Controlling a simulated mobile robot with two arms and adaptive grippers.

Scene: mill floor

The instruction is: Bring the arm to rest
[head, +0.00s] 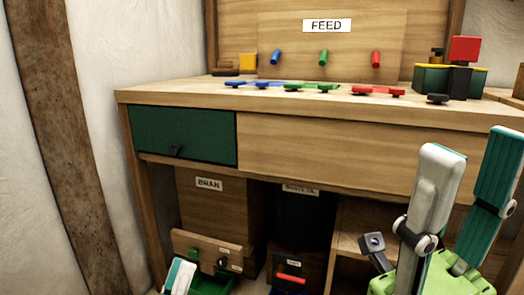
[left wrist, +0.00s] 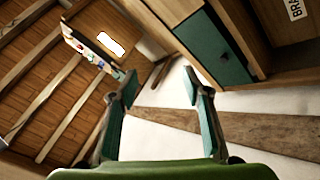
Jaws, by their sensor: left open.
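My left gripper (left wrist: 157,88) is open and empty in the left wrist view, its teal fingers well apart over its green body. In the head view only one white and teal finger of it (head: 179,276) shows at the bottom edge, low in front of the bench. My right gripper (head: 473,143) rises at the lower right of the head view, in front of the bench. Its two fingers are spread with nothing between them.
The wooden bench (head: 390,150) has a closed green drawer (head: 185,135). Its top holds blue, green and red parts (head: 310,87) below the FEED board (head: 388,32). Bins, including BRAN (head: 210,215), stand underneath. A wooden beam (head: 70,140) runs along the left wall.

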